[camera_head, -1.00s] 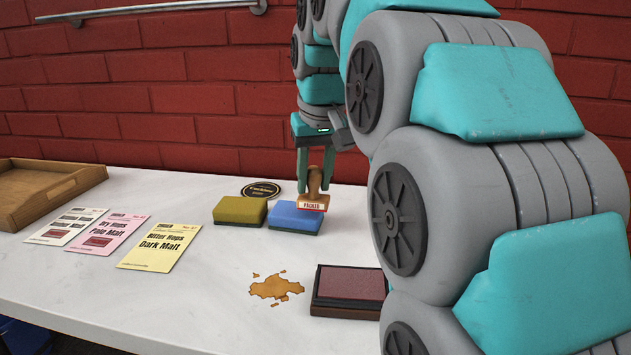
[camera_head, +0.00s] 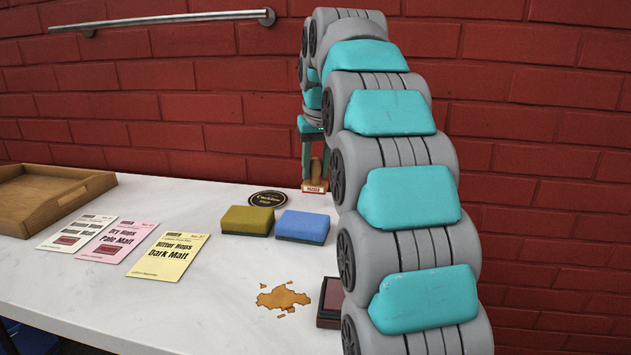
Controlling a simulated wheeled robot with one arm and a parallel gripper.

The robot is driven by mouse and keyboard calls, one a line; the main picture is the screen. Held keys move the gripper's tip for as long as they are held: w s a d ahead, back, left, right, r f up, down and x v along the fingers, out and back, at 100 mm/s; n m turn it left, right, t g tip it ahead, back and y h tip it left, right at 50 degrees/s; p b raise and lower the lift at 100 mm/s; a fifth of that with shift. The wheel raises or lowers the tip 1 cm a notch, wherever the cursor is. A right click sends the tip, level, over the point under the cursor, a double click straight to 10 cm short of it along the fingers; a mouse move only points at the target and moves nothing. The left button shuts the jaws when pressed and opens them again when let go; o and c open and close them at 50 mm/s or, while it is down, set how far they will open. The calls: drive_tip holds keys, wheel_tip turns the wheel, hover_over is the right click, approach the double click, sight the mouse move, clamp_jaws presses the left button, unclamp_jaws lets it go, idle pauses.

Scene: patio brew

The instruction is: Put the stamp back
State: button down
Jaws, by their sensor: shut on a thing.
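The stamp (camera_head: 316,178) has a wooden handle and a base with a red "PACKED" label on its front. My gripper (camera_head: 314,160) is shut on its handle, at the back of the table behind the blue sponge. The stamp is upright; whether its base touches the table top I cannot tell. The ink pad (camera_head: 329,301), with a dark red surface, lies near the front right, and my arm hides its right part. My arm also hides the right-hand gripper finger in part.
A blue sponge (camera_head: 302,227) and an olive sponge (camera_head: 247,220) lie side by side before a round black coaster (camera_head: 268,199). A brown spill (camera_head: 283,297) lies in front. Yellow (camera_head: 168,256), pink (camera_head: 117,241) and white (camera_head: 77,232) cards and a wooden tray (camera_head: 90,187) are left.

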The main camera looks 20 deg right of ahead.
sight(316, 178)
drive_tip(key=shift+f, duration=1.75)
drive_tip(key=shift+f, duration=0.1)
drive_tip(key=c, duration=0.5)
unclamp_jaws()
drive_tip(key=p+v, duration=0.3)
drive_tip(key=v, duration=0.7)
drive_tip(key=shift+v, duration=1.15)
